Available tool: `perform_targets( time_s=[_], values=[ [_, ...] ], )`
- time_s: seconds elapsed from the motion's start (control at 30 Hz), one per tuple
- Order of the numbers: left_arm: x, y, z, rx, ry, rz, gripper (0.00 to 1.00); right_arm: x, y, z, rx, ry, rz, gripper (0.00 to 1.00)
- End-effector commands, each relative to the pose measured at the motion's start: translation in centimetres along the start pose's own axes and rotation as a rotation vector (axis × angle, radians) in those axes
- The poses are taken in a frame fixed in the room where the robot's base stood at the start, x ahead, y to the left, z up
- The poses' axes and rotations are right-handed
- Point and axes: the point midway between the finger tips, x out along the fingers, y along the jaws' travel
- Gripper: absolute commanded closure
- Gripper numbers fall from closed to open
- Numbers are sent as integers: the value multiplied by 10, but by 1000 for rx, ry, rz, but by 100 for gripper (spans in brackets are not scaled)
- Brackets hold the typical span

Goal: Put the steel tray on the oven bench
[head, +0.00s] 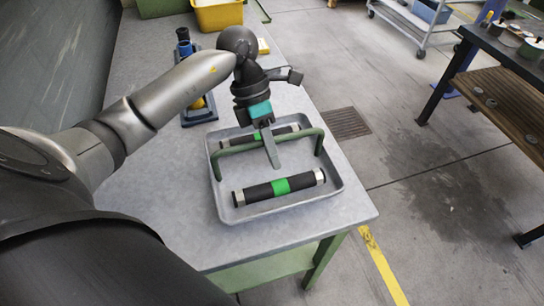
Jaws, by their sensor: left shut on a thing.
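The steel tray (222,205) is at the near end of a grey-topped bench (160,235). A green bar handle (300,133) arches over it. Two black rollers with green bands and silver ends lie inside, a near one (300,183) and a far one (290,130) partly hidden by the handle and gripper. My left gripper (270,150) comes down from above and is shut on the middle of the handle. I cannot tell whether the tray rests on the bench or is just above it. My right gripper is not in view. No bench is clearly marked as the oven bench.
A blue and black device (197,105) and a yellow bin (217,16) stand farther back on the bench. A dark table (500,50) with a slatted lower shelf stands at the right. A wheeled cart (415,25) is at the back. Open concrete floor (420,190) lies between.

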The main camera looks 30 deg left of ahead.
Motion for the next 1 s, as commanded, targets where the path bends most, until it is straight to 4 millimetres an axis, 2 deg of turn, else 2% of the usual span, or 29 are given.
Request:
perform_targets(
  time_s=[0.1, 0.47, 0.5, 0.73, 1.0],
  values=[
    [11, 4, -1, 2, -5, 0, 100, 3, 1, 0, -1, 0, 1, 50],
    [13, 6, -1, 3, -4, 2, 100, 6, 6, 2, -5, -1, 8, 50],
    [14, 6, -2, 1, -1, 1, 83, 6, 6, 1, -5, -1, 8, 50],
    [14, 6, -2, 1, 0, 1, 58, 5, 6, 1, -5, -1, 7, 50],
    [14, 6, -2, 1, 0, 0, 56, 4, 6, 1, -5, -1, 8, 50]
  ],
)
